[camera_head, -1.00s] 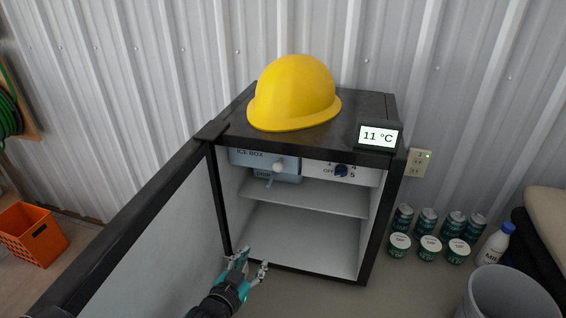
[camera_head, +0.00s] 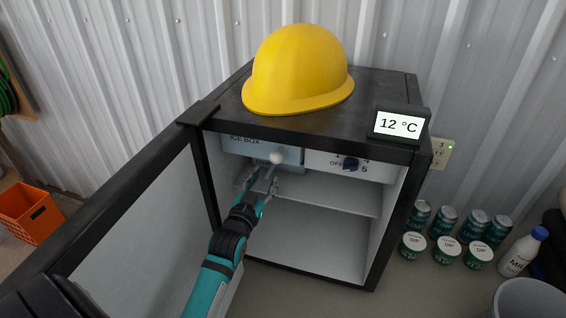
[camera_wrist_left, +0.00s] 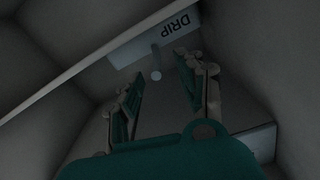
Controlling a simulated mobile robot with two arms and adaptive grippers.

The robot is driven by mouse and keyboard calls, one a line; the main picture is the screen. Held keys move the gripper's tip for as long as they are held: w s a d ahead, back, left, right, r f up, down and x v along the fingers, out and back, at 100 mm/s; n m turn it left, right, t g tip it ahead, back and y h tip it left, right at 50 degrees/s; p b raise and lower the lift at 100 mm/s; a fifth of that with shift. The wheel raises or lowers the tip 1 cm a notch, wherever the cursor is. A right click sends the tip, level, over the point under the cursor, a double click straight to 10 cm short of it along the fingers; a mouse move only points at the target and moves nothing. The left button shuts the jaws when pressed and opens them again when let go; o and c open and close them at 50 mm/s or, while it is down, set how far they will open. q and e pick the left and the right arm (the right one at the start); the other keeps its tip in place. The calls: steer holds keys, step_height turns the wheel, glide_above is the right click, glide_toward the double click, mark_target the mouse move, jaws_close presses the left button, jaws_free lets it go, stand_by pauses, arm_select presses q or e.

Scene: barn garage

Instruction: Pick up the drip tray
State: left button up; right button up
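The drip tray (camera_head: 291,178) is a small grey-blue tray under the ice box (camera_head: 240,147) in the open fridge. In the left wrist view its front (camera_wrist_left: 177,30) reads DRIP upside down, and a thin handle with a round pale end sticks out towards my gripper. My left gripper (camera_head: 261,183) is at the fridge opening, just in front of the tray. Its fingers are apart, one on each side of the handle's end in the left wrist view (camera_wrist_left: 158,72), with no clear contact. My right gripper is not in view.
The fridge door (camera_head: 130,225) stands open on the left beside my arm. A shelf (camera_head: 335,197) lies below the tray. A yellow helmet (camera_head: 297,72) and a display (camera_head: 398,125) reading 12 °C are on top. Cans, tubs and a milk bottle (camera_head: 522,253) stand at right.

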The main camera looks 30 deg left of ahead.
mark_target(272, 166)
arm_select(q)
steer(key=shift+w+a, duration=0.15)
steer(key=shift+w, duration=0.35)
steer(key=shift+w+f+b, duration=0.1)
steer(key=shift+w+b, duration=0.25)
steer(key=shift+b, duration=0.2)
steer(key=b+x, duration=0.2)
steer(key=x, duration=0.1)
steer(key=shift+w+f, duration=0.2)
steer(key=shift+w, duration=0.2)
steer(key=shift+w+r+b, duration=0.15)
steer(key=shift+w+b, duration=0.2)
steer(key=shift+w, duration=0.05)
steer(key=shift+s, duration=0.1)
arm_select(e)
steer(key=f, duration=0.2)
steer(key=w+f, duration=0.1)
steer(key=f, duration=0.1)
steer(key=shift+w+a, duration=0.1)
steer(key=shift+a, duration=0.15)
arm_select(q)
jaws_close()
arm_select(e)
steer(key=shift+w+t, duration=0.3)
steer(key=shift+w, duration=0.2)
arm_select(q)
steer(key=shift+r, duration=0.1)
